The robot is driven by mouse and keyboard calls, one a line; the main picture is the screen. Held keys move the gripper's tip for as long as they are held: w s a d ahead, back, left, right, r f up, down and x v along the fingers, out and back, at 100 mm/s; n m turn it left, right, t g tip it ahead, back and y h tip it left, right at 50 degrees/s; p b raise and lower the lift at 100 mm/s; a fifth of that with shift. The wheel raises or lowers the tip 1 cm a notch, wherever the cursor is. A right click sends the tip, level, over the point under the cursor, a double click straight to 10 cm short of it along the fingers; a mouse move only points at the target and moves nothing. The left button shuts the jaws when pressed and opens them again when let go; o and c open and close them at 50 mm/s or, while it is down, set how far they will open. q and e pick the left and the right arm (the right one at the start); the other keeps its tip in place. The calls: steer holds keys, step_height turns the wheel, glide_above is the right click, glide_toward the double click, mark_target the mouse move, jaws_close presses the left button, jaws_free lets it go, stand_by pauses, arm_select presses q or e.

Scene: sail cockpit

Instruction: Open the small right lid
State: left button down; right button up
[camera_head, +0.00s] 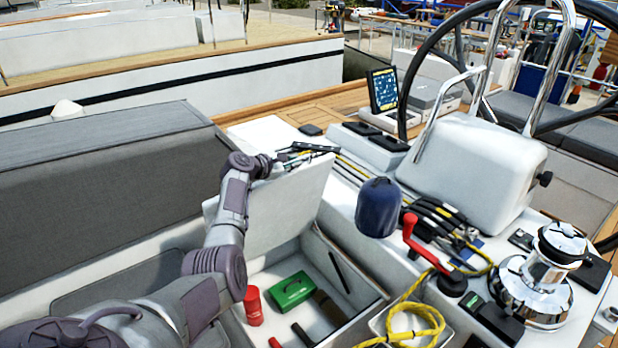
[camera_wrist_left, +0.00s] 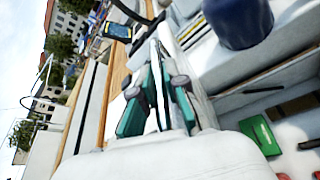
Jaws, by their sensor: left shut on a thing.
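The small right lid (camera_head: 290,205) is a white panel that stands raised and tilted over an open locker compartment (camera_head: 345,275). My left gripper (camera_head: 302,151) is at the lid's upper edge and is shut on it. In the left wrist view the gripper's fingers (camera_wrist_left: 158,92), with teal parts, close around the thin white edge. My arm hides part of the lid's left side. My right gripper does not show in either view.
The open compartment holds a green box (camera_head: 291,290), a red cylinder (camera_head: 253,306) and dark items. A blue covered winch (camera_head: 378,207), a red handle (camera_head: 425,244), a yellow rope (camera_head: 413,320) and a chrome winch (camera_head: 545,276) stand to the right. A grey cushion (camera_head: 110,165) lies left.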

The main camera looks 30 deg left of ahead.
arm_select(q)
steer(key=shift+w+a+r+b, duration=0.15)
steer(key=shift+w+a+b, duration=0.1)
steer(key=shift+a, duration=0.45)
steer(key=shift+w+a+r+b, duration=0.1)
steer(key=shift+w+a, duration=0.15)
steer(key=shift+a, duration=0.45)
steer(key=c, duration=1.2)
jaws_free()
steer(key=shift+r, duration=0.1)
steer(key=v, duration=1.2)
steer(key=shift+d, duration=0.1)
